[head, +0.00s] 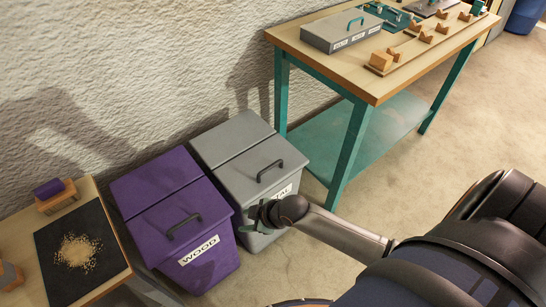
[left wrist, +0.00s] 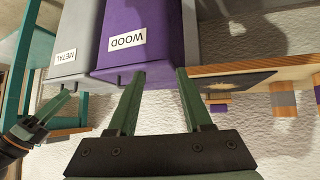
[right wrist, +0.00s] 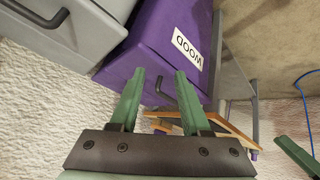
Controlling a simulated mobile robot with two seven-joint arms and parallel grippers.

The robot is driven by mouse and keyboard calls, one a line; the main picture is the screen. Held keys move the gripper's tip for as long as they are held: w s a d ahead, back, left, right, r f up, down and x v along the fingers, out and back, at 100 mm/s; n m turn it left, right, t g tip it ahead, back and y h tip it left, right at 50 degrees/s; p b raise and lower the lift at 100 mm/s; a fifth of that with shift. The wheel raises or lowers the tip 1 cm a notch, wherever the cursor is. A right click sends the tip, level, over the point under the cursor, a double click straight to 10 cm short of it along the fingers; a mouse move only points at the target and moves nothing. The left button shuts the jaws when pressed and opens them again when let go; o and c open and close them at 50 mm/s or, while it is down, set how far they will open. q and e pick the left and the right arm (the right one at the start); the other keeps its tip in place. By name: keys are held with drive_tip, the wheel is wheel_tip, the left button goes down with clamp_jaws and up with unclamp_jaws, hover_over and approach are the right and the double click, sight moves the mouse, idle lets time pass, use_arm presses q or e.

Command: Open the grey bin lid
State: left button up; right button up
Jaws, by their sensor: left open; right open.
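The grey bin (head: 228,165) stands against the wall, and its lid (head: 258,165) lies shut. A dark bar handle (head: 270,171) sits on the lid's front part. The bin's METAL label is partly hidden behind my right gripper (head: 258,214), which is in front of the bin, below the handle. In the right wrist view the right gripper (right wrist: 160,72) is open and empty; the grey lid and handle (right wrist: 45,18) show at upper left. My left gripper (left wrist: 158,73) is open and empty in the left wrist view, with the grey bin (left wrist: 80,40) at upper left.
The purple WOOD bin (head: 175,215) stands close beside the grey bin, on its left. A workbench (head: 290,38) with teal legs stands to the right, holding a grey box and wooden pieces. A low table (head: 30,225) with a dark mat is at lower left.

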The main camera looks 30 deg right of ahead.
drive_tip(key=w+d+n+g+b, duration=0.1)
drive_tip(key=w+d+n+b, duration=0.25)
drive_tip(key=w, duration=0.25)
drive_tip(key=n+g+h+b, duration=0.3)
drive_tip(key=n+b, duration=0.3)
drive_tip(key=b, duration=0.1)
approach(272, 165)
use_arm(q)
wheel_tip(272, 165, down, 9)
drive_tip(key=w+d+b, duration=0.1)
drive_tip(key=d, duration=0.1)
use_arm(e)
drive_tip(key=b+x, duration=0.2)
drive_tip(key=x, duration=0.5)
drive_tip(key=shift+f, duration=0.3)
drive_tip(key=shift+w+a+f, duration=0.1)
drive_tip(key=shift+f, duration=0.1)
use_arm(q)
drive_tip(key=w+r+m+t+h, duration=0.1)
drive_tip(key=w+r+t, duration=0.5)
drive_tip(key=r, duration=0.6)
drive_tip(key=shift+w+a+r+m+h, duration=0.3)
drive_tip(key=shift+w+r+m+h, duration=0.1)
drive_tip(key=shift+w+m, duration=0.1)
use_arm(e)
clamp_jaws()
